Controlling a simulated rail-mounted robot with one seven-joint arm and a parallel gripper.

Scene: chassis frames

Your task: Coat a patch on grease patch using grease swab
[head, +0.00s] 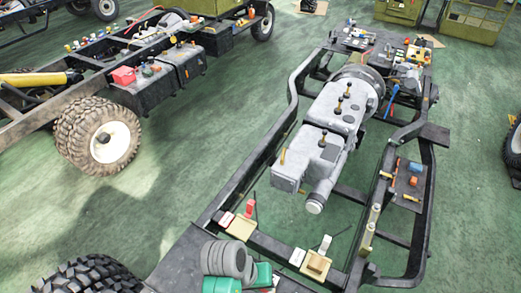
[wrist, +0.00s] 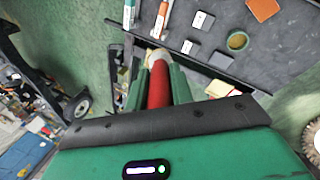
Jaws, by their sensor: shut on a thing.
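My gripper (wrist: 158,88) has green fingers and is shut on a red rod with a pale tip, which looks like the grease swab (wrist: 159,86). The swab points away from the palm, towards the edge of a dark plate (wrist: 270,50). I cannot tell whether its tip touches anything. In the head view my grey and green wrist is low in the picture, and the fingers and swab are hidden there. I cannot surely tell which surface is the grease patch.
A black chassis frame with a grey gearbox (head: 335,115) lies ahead. Tan blocks (head: 242,226) sit on its near crossbar. Green floor is clear between the frames.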

